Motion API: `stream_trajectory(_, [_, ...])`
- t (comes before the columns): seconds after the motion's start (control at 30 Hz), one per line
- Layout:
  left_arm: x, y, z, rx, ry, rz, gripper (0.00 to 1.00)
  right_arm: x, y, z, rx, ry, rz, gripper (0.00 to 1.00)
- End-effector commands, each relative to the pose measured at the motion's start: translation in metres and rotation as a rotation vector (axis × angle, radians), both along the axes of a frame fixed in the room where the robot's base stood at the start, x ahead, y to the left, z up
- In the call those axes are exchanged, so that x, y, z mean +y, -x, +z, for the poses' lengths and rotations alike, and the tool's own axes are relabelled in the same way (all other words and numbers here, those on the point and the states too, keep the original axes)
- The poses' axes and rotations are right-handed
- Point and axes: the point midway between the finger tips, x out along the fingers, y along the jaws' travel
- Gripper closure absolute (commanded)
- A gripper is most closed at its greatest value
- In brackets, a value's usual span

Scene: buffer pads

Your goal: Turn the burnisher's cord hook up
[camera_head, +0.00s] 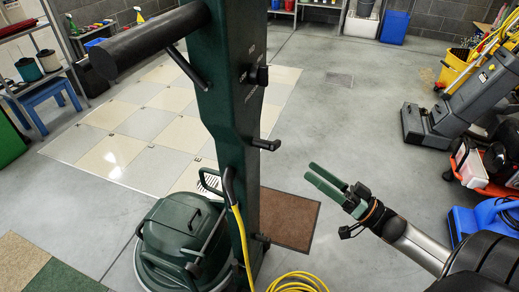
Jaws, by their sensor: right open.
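The burnisher (230,110) is a dark green upright machine with a tall column, a thick black handle bar at the top and a green domed body at the floor. A dark hook (266,144) sticks out to the right from the middle of the column. A lower dark hook (260,239) sits near the column's foot, and I cannot tell its turn clearly. A yellow cord (240,235) runs down the column. My right gripper (311,170) has green fingers, open and empty, right of the middle hook and apart from it. My left gripper is not in view.
Yellow cord coils (298,283) lie on the floor at the column's foot. A brown mat (288,217) lies behind. Grey machines (465,100) and a blue case (485,222) stand at the right. The grey floor between is clear.

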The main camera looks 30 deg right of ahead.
Motion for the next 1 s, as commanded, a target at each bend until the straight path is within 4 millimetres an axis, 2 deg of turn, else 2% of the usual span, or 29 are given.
stream_trajectory(0.27, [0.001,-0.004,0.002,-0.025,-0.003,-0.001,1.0,0.021,-0.038,0.017,-0.007,-0.001,0.001,0.0])
stream_trajectory(0.4, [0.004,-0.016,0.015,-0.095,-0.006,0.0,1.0,0.034,-0.061,0.026,-0.006,-0.001,0.001,0.0])
stream_trajectory(0.6, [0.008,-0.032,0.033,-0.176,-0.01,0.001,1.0,0.048,-0.086,0.035,-0.003,0.0,0.0,0.0])
stream_trajectory(0.73, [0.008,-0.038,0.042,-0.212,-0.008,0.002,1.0,0.053,-0.096,0.039,-0.001,-0.001,0.0,0.0])
stream_trajectory(1.0, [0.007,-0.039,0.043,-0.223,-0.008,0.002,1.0,0.056,-0.101,0.04,0.002,0.001,-0.002,0.0])
